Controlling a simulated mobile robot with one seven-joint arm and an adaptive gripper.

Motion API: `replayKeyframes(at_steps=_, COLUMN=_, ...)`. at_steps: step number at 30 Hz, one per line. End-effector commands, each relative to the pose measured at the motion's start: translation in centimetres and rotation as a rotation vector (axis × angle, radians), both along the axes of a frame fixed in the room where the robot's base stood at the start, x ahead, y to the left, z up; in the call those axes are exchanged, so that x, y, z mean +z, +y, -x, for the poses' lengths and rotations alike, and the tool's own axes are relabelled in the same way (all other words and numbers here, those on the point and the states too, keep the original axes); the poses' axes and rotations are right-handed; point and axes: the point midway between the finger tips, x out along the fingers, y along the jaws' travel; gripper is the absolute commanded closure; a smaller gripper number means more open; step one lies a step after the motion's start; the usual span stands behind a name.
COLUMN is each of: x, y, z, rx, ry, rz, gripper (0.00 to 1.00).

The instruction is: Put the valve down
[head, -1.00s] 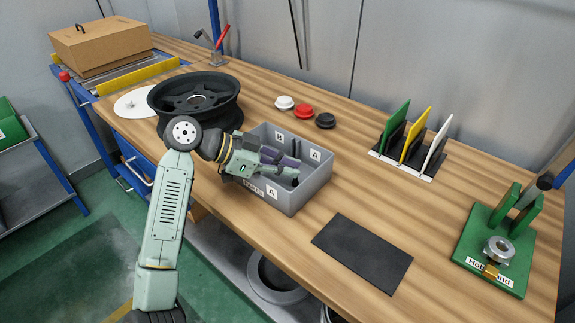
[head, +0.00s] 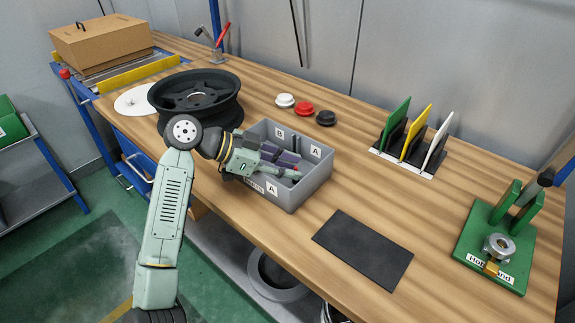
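My gripper (head: 292,170) reaches from the left over a grey divided bin (head: 308,194) with "A" and "B" labels on its walls. The fingers are over or inside the bin's opening; the exact height is hard to judge. A tiny red spot (head: 295,168) shows at the fingertips. It may be part of the valve, but it is too small to tell, and I cannot make out the valve clearly. Whether the fingers are shut on it cannot be seen. The gripper and the walls hide much of the bin's inside.
A black wheel rim (head: 196,97) stands left of the bin. White, red (head: 303,111) and black caps lie behind it. A black mat (head: 363,249) lies to the right, with a panel rack (head: 408,158) and a green fixture (head: 496,250) further right. Wood between them is clear.

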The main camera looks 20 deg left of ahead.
Motion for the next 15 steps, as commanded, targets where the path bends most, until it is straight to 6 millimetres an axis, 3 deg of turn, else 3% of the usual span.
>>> replayKeyframes(at_steps=2, x=-0.8, y=-0.2, z=0.0, rx=-0.005, ry=0.015, rz=0.001, gripper=0.74)
replayKeyframes(at_steps=7, x=0.3, y=-0.1, z=0.0, rx=-0.005, ry=0.015, rz=0.0, gripper=0.74)
replayKeyframes(at_steps=9, x=0.3, y=0.9, z=0.5, rx=-0.001, ry=0.014, rz=0.001, gripper=0.74)
replayKeyframes(at_steps=15, x=2.6, y=4.2, z=2.4, rx=0.002, ry=0.008, rz=-0.002, gripper=0.74)
